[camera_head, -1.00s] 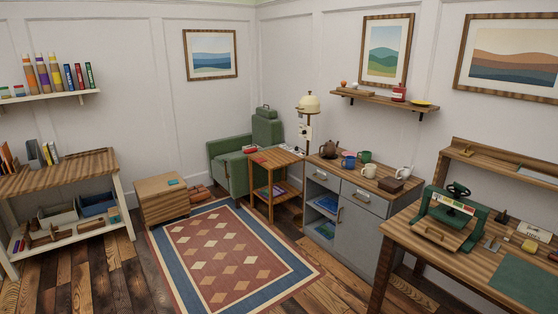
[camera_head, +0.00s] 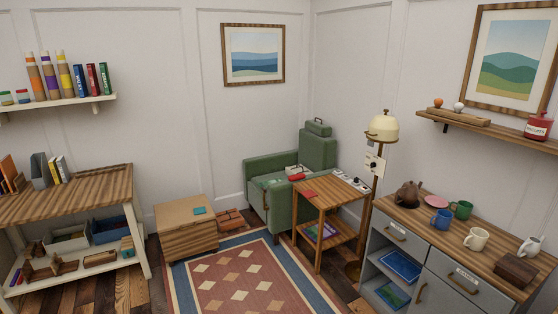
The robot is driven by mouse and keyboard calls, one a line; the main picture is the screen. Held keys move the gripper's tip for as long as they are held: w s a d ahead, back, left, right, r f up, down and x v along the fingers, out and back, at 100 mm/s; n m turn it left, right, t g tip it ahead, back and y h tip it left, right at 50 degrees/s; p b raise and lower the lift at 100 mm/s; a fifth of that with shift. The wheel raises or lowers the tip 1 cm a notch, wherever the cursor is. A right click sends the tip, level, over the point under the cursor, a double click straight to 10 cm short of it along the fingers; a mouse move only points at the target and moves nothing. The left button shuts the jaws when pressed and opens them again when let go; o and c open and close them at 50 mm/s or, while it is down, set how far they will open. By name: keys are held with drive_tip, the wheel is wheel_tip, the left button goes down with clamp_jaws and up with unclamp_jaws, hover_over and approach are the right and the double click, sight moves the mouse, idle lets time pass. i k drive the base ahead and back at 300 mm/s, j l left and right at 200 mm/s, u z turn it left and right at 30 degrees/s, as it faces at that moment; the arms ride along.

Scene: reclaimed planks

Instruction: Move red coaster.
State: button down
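A small flat red piece that looks like the red coaster (camera_head: 310,195) lies on the top of the wooden side table (camera_head: 326,205), near its left edge. Another small red thing (camera_head: 297,177) shows on the green armchair (camera_head: 268,195) just behind; I cannot tell what it is. My gripper is not in view.
A rug (camera_head: 236,280) covers the floor before the armchair. A wooden chest (camera_head: 187,240) with a teal square (camera_head: 199,211) stands left of it. A grey cabinet (camera_head: 455,290) with mugs and a teapot (camera_head: 409,194) stands at right. A floor lamp (camera_head: 383,127) rises beside the side table.

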sight(309, 194)
drive_tip(key=i, duration=2.35)
drive_tip(key=i+z, duration=0.2)
drive_tip(key=i, duration=0.3)
drive_tip(key=i+j+z, duration=0.25)
drive_tip(key=i, duration=0.25)
drive_tip(key=i+j+z, duration=0.2)
drive_tip(key=i, duration=0.25)
drive_tip(key=i+j+z, duration=0.25)
drive_tip(key=i, duration=0.2)
